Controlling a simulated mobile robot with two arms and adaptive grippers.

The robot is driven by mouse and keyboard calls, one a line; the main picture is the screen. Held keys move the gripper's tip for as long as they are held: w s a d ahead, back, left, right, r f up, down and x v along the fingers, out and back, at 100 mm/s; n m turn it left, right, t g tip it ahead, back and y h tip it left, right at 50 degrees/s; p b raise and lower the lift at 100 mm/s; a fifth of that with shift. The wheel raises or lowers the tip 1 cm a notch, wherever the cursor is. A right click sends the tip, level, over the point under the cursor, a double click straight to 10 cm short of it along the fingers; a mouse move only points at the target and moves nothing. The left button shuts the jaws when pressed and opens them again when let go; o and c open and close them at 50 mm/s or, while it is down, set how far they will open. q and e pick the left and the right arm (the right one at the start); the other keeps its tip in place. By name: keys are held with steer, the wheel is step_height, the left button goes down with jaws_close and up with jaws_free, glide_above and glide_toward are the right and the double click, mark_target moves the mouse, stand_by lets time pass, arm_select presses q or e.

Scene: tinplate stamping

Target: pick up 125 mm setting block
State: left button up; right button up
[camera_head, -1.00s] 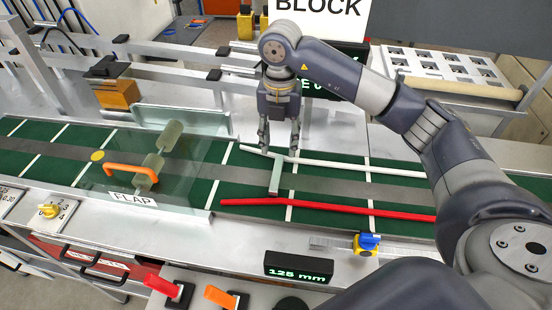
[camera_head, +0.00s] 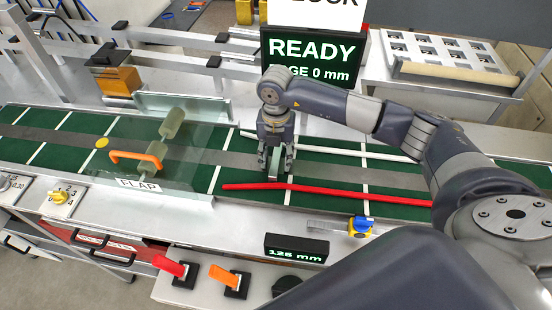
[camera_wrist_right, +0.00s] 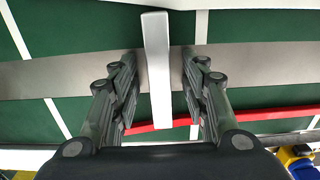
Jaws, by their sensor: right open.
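The setting block is a pale grey bar. In the right wrist view the block (camera_wrist_right: 157,65) stands between the two open fingers of my right gripper (camera_wrist_right: 160,85), with a gap on each side. In the head view the block (camera_head: 275,160) is mostly hidden behind the right gripper (camera_head: 275,165), which reaches down over the green belt (camera_head: 330,172). A display reading 125 mm (camera_head: 296,249) stands at the front. My left gripper is not in view.
A white rail (camera_head: 345,150) and a red rail (camera_head: 330,190) run along the belt on either side of the block. A clear flap cover with an orange handle (camera_head: 137,158) is to the left. A blue and yellow stop (camera_head: 360,227) sits in front. A READY display (camera_head: 315,60) stands behind.

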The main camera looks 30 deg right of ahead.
jaws_close()
